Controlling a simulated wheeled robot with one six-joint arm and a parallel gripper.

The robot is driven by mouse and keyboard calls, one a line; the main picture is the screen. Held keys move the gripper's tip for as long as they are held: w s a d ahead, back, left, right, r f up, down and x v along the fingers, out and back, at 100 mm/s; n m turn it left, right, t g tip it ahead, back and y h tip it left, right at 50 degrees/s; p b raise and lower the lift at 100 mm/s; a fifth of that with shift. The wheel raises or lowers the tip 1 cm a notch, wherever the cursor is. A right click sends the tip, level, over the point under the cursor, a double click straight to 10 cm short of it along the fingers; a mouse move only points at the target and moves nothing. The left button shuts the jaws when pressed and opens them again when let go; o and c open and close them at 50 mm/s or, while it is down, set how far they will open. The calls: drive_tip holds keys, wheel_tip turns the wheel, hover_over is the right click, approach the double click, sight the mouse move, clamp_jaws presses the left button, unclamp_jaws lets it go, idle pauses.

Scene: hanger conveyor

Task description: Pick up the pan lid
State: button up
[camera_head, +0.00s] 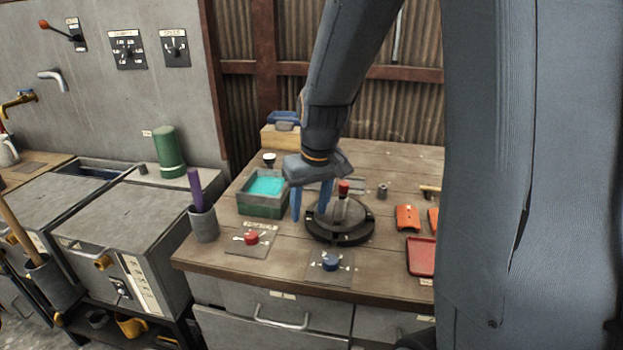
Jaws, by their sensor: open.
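A dark round disc (322,230) lies on the wooden worktop, with a grey upright piece topped by a red knob (344,187) at its middle. It is the only lid-like thing I see, but I cannot tell for certain that it is the pan lid. My gripper (311,205) points down with its blue fingers apart and nothing visible between them. It is at the left side of the disc, with the right finger partly over the disc's far left edge in the picture. I cannot tell whether it touches.
A green box with turquoise contents (262,208) stands just left of my gripper. A grey cup (204,224) holds a purple stick. Red (251,237) and blue (330,262) knobs sit near the worktop's front edge. Orange pieces (407,218) and a red tray (421,257) lie right.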

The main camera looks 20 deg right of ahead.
drive_tip(key=w+d+n+t, duration=0.1)
drive_tip(key=w+d, duration=0.3)
drive_tip(key=w, duration=0.4)
drive_tip(key=w+d+b, duration=0.1)
drive_tip(key=w+d, duration=0.4)
drive_tip(key=w, duration=0.3)
drive_tip(key=w+d+n+t, duration=0.1)
drive_tip(key=w+d, duration=0.3)
drive_tip(key=w, duration=0.4)
drive_tip(key=shift+a+p+x, duration=0.15)
drive_tip(key=shift+p+x, duration=0.5)
drive_tip(key=shift+x, duration=0.75)
drive_tip(key=shift+a+p+x, duration=0.15)
drive_tip(key=shift+p+x, duration=0.5)
drive_tip(key=shift+x, duration=0.75)
drive_tip(key=shift+s, duration=0.15)
drive_tip(key=shift+c, duration=0.4)
drive_tip(key=c, duration=1)
